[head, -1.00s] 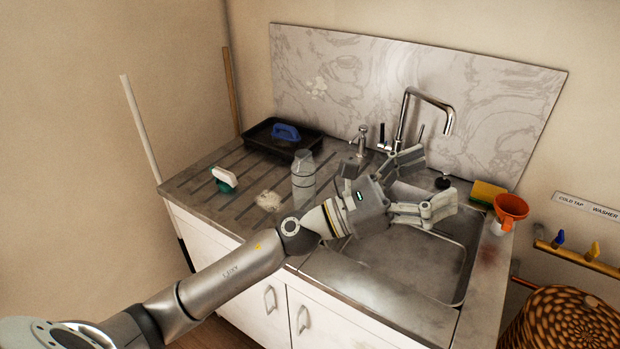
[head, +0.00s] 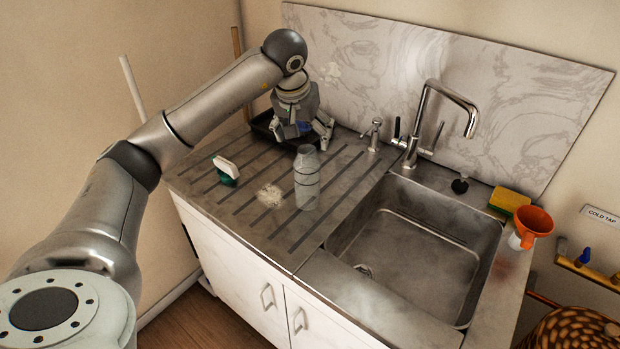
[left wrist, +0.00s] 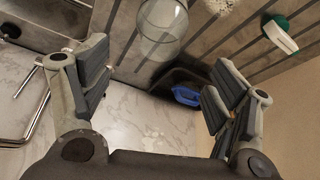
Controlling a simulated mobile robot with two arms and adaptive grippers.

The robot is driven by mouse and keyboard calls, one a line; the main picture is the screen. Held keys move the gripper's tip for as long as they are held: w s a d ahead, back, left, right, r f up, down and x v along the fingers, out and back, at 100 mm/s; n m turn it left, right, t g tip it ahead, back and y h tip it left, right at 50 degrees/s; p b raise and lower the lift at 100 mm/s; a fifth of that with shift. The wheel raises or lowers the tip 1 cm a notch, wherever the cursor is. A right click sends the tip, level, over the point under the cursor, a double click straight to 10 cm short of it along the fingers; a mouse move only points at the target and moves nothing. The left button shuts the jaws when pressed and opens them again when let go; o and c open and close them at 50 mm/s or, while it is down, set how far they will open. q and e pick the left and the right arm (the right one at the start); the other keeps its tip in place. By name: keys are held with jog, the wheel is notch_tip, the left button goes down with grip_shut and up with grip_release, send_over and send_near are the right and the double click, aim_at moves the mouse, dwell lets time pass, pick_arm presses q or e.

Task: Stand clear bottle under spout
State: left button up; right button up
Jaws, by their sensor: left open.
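The clear bottle (head: 307,180) stands upright on the grooved drainboard, left of the sink. It also shows at the top of the left wrist view (left wrist: 163,28), beyond and between the fingertips, apart from them. The tap's curved spout (head: 468,112) reaches over the back of the sink basin (head: 410,245). Nothing stands under the spout. My left gripper (head: 302,136) is open and empty, pointing down behind the bottle. In the left wrist view its two fingers (left wrist: 160,80) are spread wide. My right gripper is not in view.
A black tray (head: 262,122) with a blue-handled thing (left wrist: 187,95) lies behind my left gripper. A green and white brush (head: 226,171) lies on the drainboard. A soap dispenser (head: 373,135) stands by the tap. A sponge (head: 508,201) and orange funnel (head: 533,222) are right of the sink.

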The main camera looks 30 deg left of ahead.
aim_at(307, 148)
pick_arm(q)
jog(key=p+x, duration=0.1)
jog(key=x, duration=0.4)
jog(key=shift+f, duration=0.45)
jog(key=p+x, duration=0.2)
jog(key=x, duration=0.2)
jog(key=shift+s+d, duration=0.15)
jog(key=shift+s, duration=0.05)
jog(key=shift+w+f, duration=0.1)
jog(key=shift+f, duration=0.15)
jog(key=c, duration=1.1)
